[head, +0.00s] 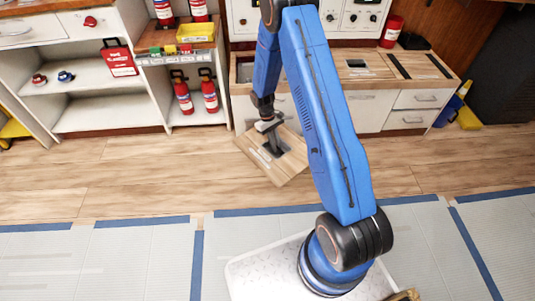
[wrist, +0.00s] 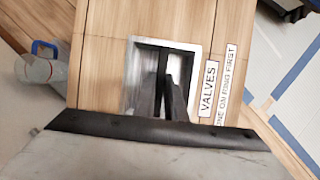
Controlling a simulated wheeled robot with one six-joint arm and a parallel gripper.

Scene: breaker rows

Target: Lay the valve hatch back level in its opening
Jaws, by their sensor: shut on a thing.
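The valve hatch (head: 289,166) is a light wood panel with a metal-framed recessed grip. It hangs tilted in front of the counter, above the floor. My gripper (head: 271,142) is shut on it at the recess. In the wrist view the hatch (wrist: 105,60) fills the middle, with a label reading "VALVES", and my gripper's dark fingers (wrist: 167,92) reach into the recess. A dark gap at the left of the wooden countertop looks like the opening (head: 244,72). My arm hides part of the counter beside it.
The wooden countertop (head: 372,66) has dark slots and a small plate. Red extinguishers (head: 183,97) stand on shelves left of it. A yellow bin (head: 196,32) sits above them. A grey thing with a blue handle (wrist: 38,68) shows beside the hatch. The wood floor (head: 120,180) is clear.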

